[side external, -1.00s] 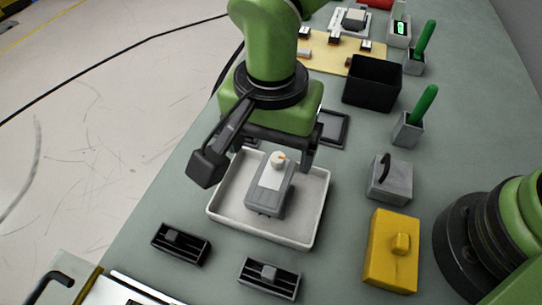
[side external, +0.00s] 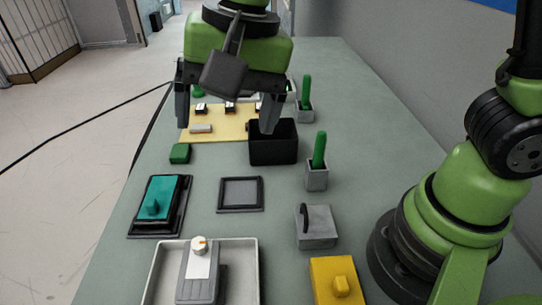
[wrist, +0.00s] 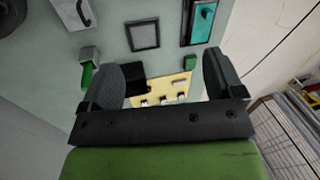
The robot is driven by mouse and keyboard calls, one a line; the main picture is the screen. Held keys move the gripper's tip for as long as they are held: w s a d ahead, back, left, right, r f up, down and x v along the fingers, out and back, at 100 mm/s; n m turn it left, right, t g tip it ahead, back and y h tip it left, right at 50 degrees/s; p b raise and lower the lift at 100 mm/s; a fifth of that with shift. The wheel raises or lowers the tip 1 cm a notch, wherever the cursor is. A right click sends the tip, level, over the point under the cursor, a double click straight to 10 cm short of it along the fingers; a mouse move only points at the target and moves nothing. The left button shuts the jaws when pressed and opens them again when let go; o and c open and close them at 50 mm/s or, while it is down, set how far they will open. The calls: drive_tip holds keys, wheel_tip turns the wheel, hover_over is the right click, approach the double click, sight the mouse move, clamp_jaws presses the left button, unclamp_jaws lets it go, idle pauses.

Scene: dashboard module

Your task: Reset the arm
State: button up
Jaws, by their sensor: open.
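My gripper (side external: 229,108) hangs high over the far part of the table in the side view, its two dark fingers wide apart with nothing between them. In the wrist view my gripper (wrist: 170,85) also shows open and empty. Below it in the picture lies a yellow board (side external: 228,126) with several small parts on it. A white tray (side external: 248,262) at the front holds a grey device with a white top and a knob (side external: 199,262); the tray's near end is cut off by the picture edge.
A black open box (side external: 273,150) stands beside the board. Grey holders with green handles (side external: 317,172), a grey block with a black handle (side external: 316,228) and a yellow block (side external: 335,280) line the right. A teal-topped module (side external: 158,197) and an empty dark frame (side external: 240,194) lie in the middle.

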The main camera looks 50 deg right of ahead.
drive_tip(key=s+d+r+n+t, duration=0.3)
drive_tip(key=s+d+r+t, duration=0.2)
drive_tip(key=s+d, duration=0.6)
drive_tip(key=d+r, duration=0.1)
drive_tip(key=d, duration=0.1)
drive_tip(key=shift+s+d+r, duration=0.15)
drive_tip(key=shift+d+r, duration=0.2)
drive_tip(key=shift+r, duration=0.05)
